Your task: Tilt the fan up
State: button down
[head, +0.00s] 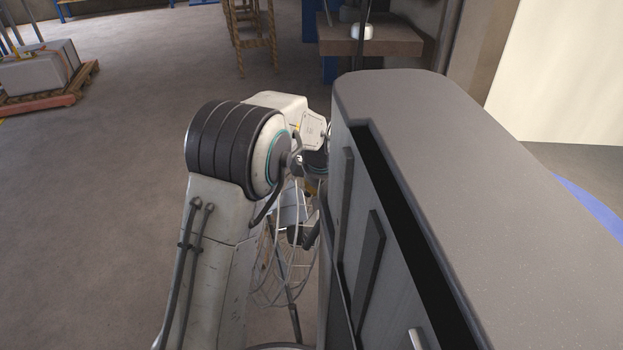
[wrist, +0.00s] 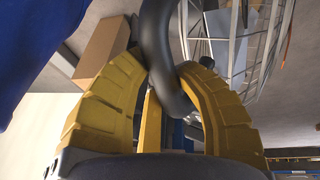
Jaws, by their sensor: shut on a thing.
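The fan (head: 268,268) has a round wire cage and shows low in the middle of the head view, partly hidden behind my arm and a grey cabinet. Its pale wires also show at the upper right of the wrist view (wrist: 258,42). A thick, black, curved bar (wrist: 158,38) comes down from the top of the wrist view, beside the cage. It looks like a handle of the fan, but its join is out of sight. My gripper (wrist: 168,78) has yellow fingers closed on this bar from both sides.
The grey cabinet (head: 450,150) stands close on the right of my arm. A wooden pallet (head: 45,101) with a grey block is at the far left. A brown table (head: 372,42) stands at the back. The floor on the left is open.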

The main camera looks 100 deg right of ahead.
jog(key=shift+s+d+f+p, duration=0.1)
jog(key=shift+s+f+p, duration=0.2)
jog(key=shift+s, duration=0.4)
jog(key=shift+s+d+f+p, duration=0.15)
jog(key=shift+s+f, duration=0.1)
jog(key=shift+s, duration=0.4)
jog(key=c, duration=0.8)
grip_release()
jog(key=shift+a, duration=0.1)
jog(key=shift+c, duration=0.2)
jog(key=shift+w, duration=0.1)
jog(key=v, duration=1.2)
